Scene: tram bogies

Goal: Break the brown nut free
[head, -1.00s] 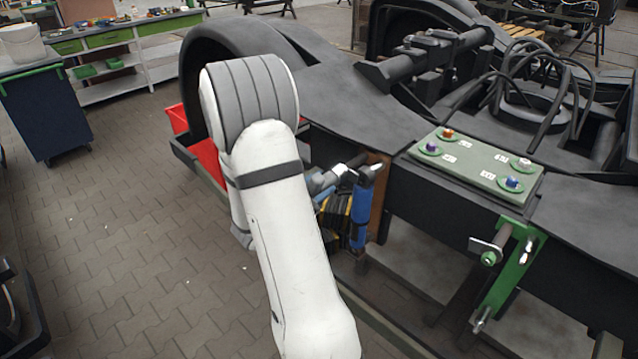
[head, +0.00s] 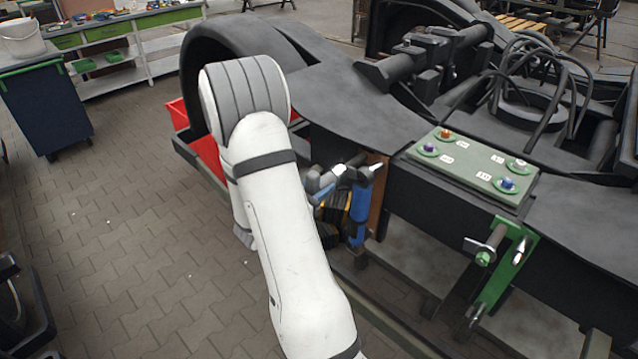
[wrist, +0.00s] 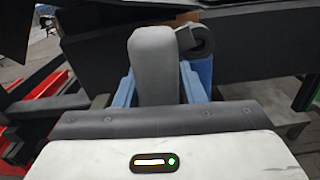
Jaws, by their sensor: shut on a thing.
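My gripper (head: 318,184) is by the dark frame's near side, partly hidden behind my white arm. In the wrist view its pale blue fingers (wrist: 158,92) are shut on a grey, rounded tool (wrist: 154,55). Just beside it is a blue-handled tool (head: 360,206) with a dark head, which also shows in the wrist view (wrist: 203,70). The green plate (head: 472,168) lies on the frame to the right, well apart from my gripper. An orange-brown nut (head: 445,133) sits at its far left corner; purple, white and blue ones sit at the others.
A brown board (head: 378,195) stands beside the tools. A green bracket (head: 505,265) with a bolt hangs on the frame's side. Red bins (head: 208,155) lie by the wheel arch (head: 235,45). The paved floor (head: 120,235) at left is open.

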